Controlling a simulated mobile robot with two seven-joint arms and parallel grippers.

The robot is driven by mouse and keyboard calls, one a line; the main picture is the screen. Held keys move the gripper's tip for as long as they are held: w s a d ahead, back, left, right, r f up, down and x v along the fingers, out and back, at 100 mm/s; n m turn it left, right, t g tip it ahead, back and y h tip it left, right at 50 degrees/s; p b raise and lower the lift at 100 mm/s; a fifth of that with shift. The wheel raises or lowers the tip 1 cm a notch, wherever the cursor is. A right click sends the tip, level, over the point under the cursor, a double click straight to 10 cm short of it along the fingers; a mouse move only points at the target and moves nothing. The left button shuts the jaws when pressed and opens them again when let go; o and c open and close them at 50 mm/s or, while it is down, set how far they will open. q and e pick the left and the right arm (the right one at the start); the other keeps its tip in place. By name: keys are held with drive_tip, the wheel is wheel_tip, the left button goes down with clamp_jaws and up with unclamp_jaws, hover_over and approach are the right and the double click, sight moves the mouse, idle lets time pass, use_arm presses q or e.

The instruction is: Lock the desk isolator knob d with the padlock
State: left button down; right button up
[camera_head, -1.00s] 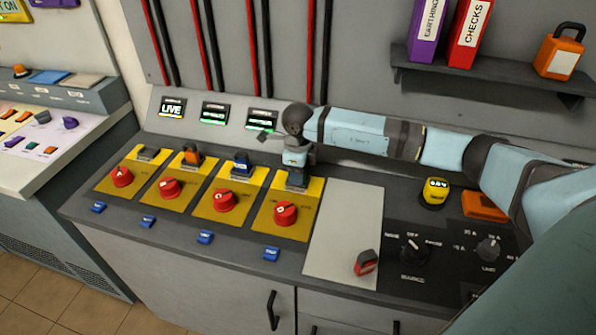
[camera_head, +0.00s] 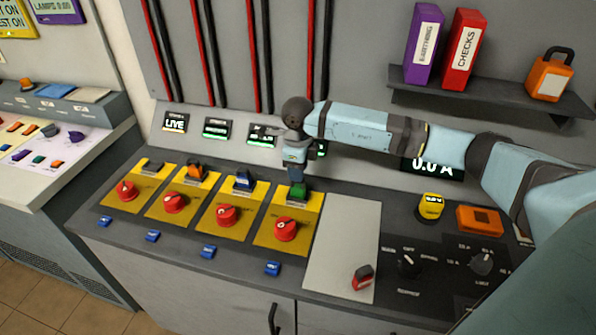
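Knob d (camera_head: 286,229) is the red knob on the rightmost yellow isolator plate (camera_head: 268,238). A green padlock (camera_head: 299,192) sits at the top of that plate, behind the knob, in line with the padlocks on the neighbouring plates. Its shackle is hidden by my gripper, so I cannot tell whether it is closed. My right gripper (camera_head: 296,178) points down just above the green padlock. Its fingers are dark and small, and their opening is unclear. My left gripper is out of view.
Plates to the left carry red knobs, with an orange padlock (camera_head: 196,169) and a blue padlock (camera_head: 243,180). A red padlock (camera_head: 363,277) lies on the bare grey panel (camera_head: 342,232). A yellow device (camera_head: 430,206) and orange box (camera_head: 479,219) stand at the right. A shelf (camera_head: 490,92) hangs above.

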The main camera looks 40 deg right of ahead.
drive_tip(key=shift+r+p, duration=0.7)
drive_tip(key=shift+r, duration=0.8)
drive_tip(key=shift+r+p, duration=0.3)
drive_tip(key=shift+r, duration=0.3)
drive_tip(key=shift+f, duration=0.1)
